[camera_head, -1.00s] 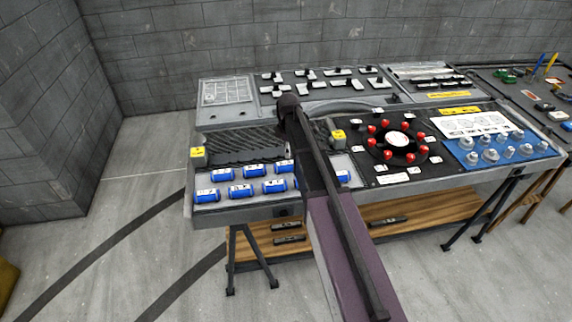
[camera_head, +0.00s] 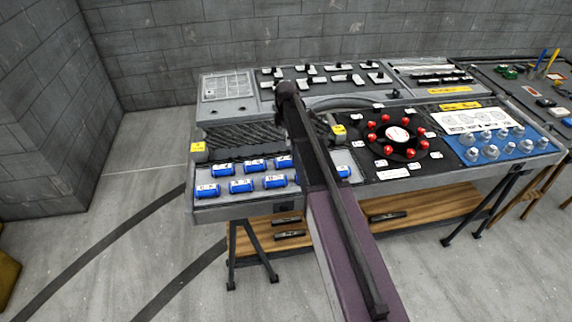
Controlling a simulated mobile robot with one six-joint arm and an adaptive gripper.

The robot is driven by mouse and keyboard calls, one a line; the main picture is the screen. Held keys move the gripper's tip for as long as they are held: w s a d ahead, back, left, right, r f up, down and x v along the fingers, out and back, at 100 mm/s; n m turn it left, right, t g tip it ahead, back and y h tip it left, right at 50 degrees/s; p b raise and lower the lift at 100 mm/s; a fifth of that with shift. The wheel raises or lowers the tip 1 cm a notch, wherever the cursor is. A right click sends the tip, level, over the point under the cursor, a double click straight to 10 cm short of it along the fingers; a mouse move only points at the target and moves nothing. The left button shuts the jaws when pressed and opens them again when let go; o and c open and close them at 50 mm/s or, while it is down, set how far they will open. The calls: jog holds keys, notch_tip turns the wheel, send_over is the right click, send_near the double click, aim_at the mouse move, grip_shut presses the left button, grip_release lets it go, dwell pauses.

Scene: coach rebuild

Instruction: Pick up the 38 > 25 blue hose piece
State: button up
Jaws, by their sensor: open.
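Several short blue hose pieces with white labels lie in two rows on the grey tray (camera_head: 222,212) at the bench's front left. The back row shows a left piece (camera_head: 222,170), a middle piece (camera_head: 253,165) and a right piece (camera_head: 283,161). The front row shows a left piece (camera_head: 207,190), a middle piece (camera_head: 241,185) and a right piece (camera_head: 275,181). Another blue piece (camera_head: 344,171) shows right of my arm. The labels are too small to read, so I cannot tell which is 38 > 25. My arm crosses the tray and hides part of it; my gripper is not visible.
Behind the pieces lies a dark ribbed area (camera_head: 240,136) between yellow-labelled blocks (camera_head: 198,151). A black panel with red knobs (camera_head: 397,134) and a blue mat with metal fittings (camera_head: 495,149) are to the right.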

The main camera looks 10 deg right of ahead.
aim_at(286, 158)
jog(key=shift+f+b, duration=3.65)
jog(key=shift+f, duration=0.25)
jog(key=shift+s+a+f+b, duration=0.1)
jog(key=shift+f+b, duration=2.5)
jog(key=c, duration=1.2)
